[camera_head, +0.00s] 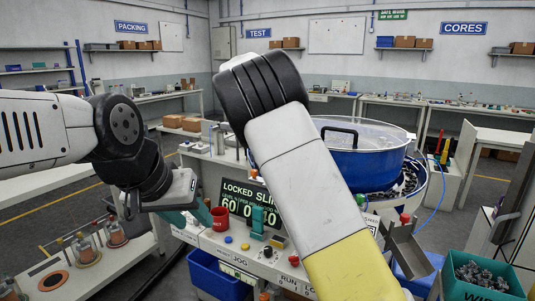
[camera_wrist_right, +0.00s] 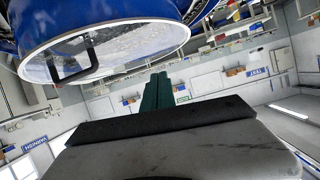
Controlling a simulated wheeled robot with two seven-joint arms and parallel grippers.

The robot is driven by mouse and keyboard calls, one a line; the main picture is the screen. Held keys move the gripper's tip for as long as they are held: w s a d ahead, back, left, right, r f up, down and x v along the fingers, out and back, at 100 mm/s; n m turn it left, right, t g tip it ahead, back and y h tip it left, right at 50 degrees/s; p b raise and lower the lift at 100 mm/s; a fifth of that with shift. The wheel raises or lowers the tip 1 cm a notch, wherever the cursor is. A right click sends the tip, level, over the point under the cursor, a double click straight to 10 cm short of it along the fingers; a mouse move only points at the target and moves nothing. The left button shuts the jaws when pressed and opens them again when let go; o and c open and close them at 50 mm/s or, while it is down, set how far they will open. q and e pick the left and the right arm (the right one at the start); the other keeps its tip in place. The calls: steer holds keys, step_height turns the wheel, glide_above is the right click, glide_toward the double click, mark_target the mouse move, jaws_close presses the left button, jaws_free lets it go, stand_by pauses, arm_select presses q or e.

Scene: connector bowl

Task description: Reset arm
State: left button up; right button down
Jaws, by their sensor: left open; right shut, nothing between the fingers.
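My left gripper (camera_head: 165,215) hangs over the front of the machine bench at the left in the head view.
A sign panel (camera_head: 236,207) and coloured buttons are on the bench front. A grey chute (camera_head: 405,243) and a green bin of metal parts (camera_head: 455,283) are at the right. A blue bin (camera_head: 215,275) is below the bench. Side tables stand farther back.

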steer(key=s+d+f+g+y, duration=0.2)
steer(key=s+d+f+g, duration=0.15)
steer(key=s+d, duration=0.45)
steer(key=s+d+f+g+y, duration=0.2)
steer(key=s+d+f, duration=0.2)
steer(key=s+d, duration=0.35)
steer(key=s+a+f+n+y, duration=0.2)
steer(key=s+n, duration=0.2)
steer(key=s, duration=1.2)
steer(key=s+a+f+n+y, duration=0.2)
steer(key=s+a+n+y, duration=0.1)
steer(key=s, duration=1.4)
steer(key=shift+a+f+n, duration=0.15)
steer(key=shift+a+n, duration=0.05)
steer(key=shift+n, duration=0.2)
